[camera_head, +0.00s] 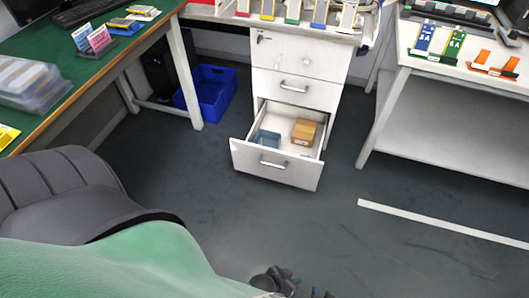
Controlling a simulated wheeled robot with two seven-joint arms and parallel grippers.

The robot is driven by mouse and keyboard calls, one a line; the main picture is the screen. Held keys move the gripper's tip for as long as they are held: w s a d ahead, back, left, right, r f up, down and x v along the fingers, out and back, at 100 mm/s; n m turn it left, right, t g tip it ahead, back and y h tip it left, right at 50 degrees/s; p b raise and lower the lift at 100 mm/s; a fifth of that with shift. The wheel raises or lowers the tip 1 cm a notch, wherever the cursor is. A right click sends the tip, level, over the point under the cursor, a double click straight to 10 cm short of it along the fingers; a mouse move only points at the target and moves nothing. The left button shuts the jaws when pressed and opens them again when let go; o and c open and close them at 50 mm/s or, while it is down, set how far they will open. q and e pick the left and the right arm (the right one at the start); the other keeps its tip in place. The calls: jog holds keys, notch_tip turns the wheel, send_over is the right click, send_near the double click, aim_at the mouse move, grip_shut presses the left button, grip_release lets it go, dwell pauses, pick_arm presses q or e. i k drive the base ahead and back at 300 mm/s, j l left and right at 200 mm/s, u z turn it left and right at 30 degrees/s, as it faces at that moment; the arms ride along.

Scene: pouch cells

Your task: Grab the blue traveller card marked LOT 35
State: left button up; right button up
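A blue card (82,36) stands beside a pink card (99,39) in a small dark holder on the green desk at the upper left. Their print is too small to read, so I cannot tell whether the blue one is marked LOT 35. Another blue piece (424,39) stands in a rack on the white table at the upper right, beside a green one (453,44) with pale marks. A blue upright piece (320,16) also stands among coloured ones on the drawer cabinet.
The white cabinet's bottom drawer (273,163) is open, holding a brown box (304,131) and a blue-grey container (266,139). A blue crate (210,92) sits on the floor. A dark, unclear object (283,281) is at the bottom edge. The middle floor is clear.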

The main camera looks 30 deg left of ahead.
aim_at(79, 35)
jog(key=u, duration=1.4)
jog(key=i+j+u, duration=0.15)
jog(key=i+u, duration=0.15)
jog(key=i, duration=0.35)
jog(key=i+u, duration=0.25)
jog(key=i, duration=0.4)
